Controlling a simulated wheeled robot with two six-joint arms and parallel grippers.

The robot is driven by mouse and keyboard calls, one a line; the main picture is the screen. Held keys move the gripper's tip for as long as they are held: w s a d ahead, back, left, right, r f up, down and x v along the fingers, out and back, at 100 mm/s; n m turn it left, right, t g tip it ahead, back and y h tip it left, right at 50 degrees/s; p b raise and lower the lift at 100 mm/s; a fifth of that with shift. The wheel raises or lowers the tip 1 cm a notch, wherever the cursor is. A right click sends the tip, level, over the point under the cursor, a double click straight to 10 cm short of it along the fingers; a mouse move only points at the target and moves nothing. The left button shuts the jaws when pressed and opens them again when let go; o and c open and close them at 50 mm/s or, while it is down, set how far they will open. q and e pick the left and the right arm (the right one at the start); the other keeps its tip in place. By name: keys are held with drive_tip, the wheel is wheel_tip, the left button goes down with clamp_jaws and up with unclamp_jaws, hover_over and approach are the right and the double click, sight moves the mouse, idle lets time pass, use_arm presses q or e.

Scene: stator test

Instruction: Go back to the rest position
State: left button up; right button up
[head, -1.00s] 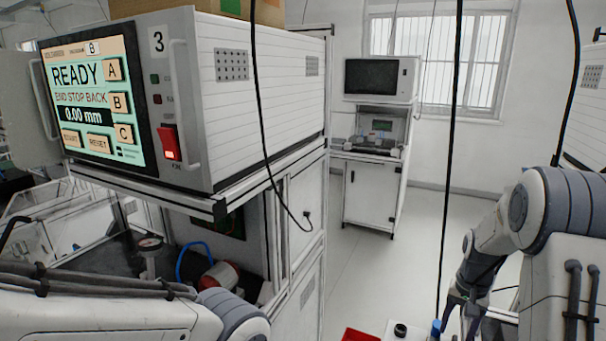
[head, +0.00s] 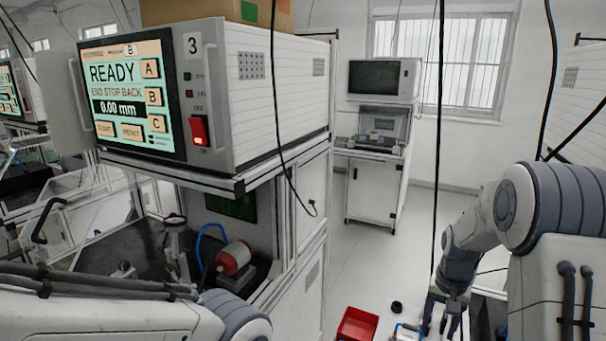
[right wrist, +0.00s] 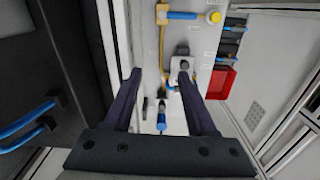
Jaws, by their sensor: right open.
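My right gripper (head: 441,326) is at the lower right of the head view, at the end of my right arm, above a white work surface. In the right wrist view its two dark fingers (right wrist: 160,78) are apart with nothing held between them. Beyond them are a grey-white fixture block (right wrist: 181,66) and a blue-capped item (right wrist: 162,121). My left arm shows at the lower left of the head view, but its gripper is out of frame.
A test machine (head: 270,95) with a lit READY screen (head: 129,95) stands at left, a red-ended motor part (head: 233,257) in its bay. A red bin (head: 357,325) is left of my right gripper. A second station (head: 375,185) stands behind. Floor between is clear.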

drive_tip(key=s+a+r+n, duration=0.4)
drive_tip(key=s+a, duration=0.2)
drive_tip(key=a, duration=0.4)
drive_tip(key=s+a+r+n, duration=0.35)
drive_tip(key=s+a, duration=0.25)
drive_tip(key=a, duration=0.4)
drive_tip(key=s+a+r+n, duration=0.1)
drive_tip(key=s+a+n, duration=0.1)
drive_tip(key=s, duration=0.6)
drive_tip(key=s+a+r+n+y, duration=0.1)
drive_tip(key=s+a+n, duration=0.2)
drive_tip(key=s, duration=0.4)
drive_tip(key=shift+s+n, duration=0.35)
drive_tip(key=shift+s, duration=0.05)
drive_tip(key=shift+a, duration=0.15)
drive_tip(key=shift+c, duration=0.6)
drive_tip(key=shift+a, duration=0.1)
